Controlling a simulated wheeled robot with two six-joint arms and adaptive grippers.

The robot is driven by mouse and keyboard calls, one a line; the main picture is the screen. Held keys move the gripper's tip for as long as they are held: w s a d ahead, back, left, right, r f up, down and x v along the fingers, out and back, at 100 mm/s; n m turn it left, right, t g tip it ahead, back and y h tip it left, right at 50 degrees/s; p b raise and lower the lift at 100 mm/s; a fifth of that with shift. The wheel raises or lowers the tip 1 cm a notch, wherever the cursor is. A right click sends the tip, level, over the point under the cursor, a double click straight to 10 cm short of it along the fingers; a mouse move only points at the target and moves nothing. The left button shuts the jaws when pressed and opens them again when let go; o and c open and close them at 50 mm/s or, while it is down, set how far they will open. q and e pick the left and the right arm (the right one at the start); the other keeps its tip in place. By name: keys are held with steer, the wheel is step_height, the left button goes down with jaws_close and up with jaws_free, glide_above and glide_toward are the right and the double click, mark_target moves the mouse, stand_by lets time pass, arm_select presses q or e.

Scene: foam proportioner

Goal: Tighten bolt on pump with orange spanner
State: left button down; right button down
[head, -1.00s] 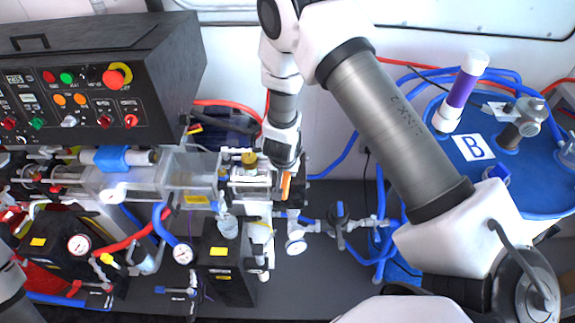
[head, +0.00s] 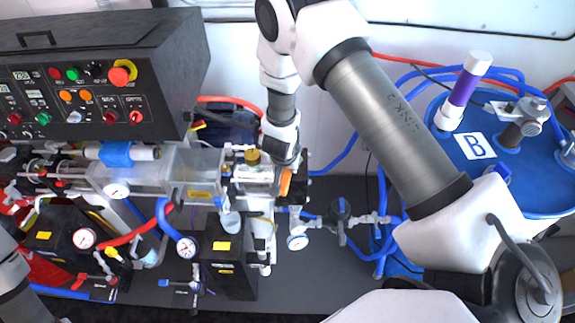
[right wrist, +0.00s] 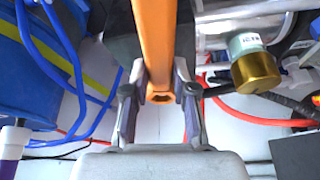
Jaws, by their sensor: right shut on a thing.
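My right gripper (right wrist: 160,88) is shut on the orange spanner (right wrist: 155,40), with a finger on each side of its handle. The handle runs up out of the top of the right wrist view, so its far end is hidden. In the head view the spanner (head: 286,182) is a short orange piece at the right end of the pump (head: 253,176), below my right wrist. I cannot make out the bolt, or whether the spanner touches it. Only a piece of my left arm shows at the left edge; its gripper is out of view.
A black control box (head: 95,85) stands at the upper left. Gauges, valves and red and blue hoses crowd the area below it. A blue drum (head: 530,185) labelled B stands at the right with blue hoses around it. A brass-coloured cap (right wrist: 256,70) is close to my right gripper.

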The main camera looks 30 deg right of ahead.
stand_by(0.3)
steer(key=c, duration=0.8)
jaws_free()
steer(key=shift+c, duration=0.2)
steer(key=shift+s, duration=0.1)
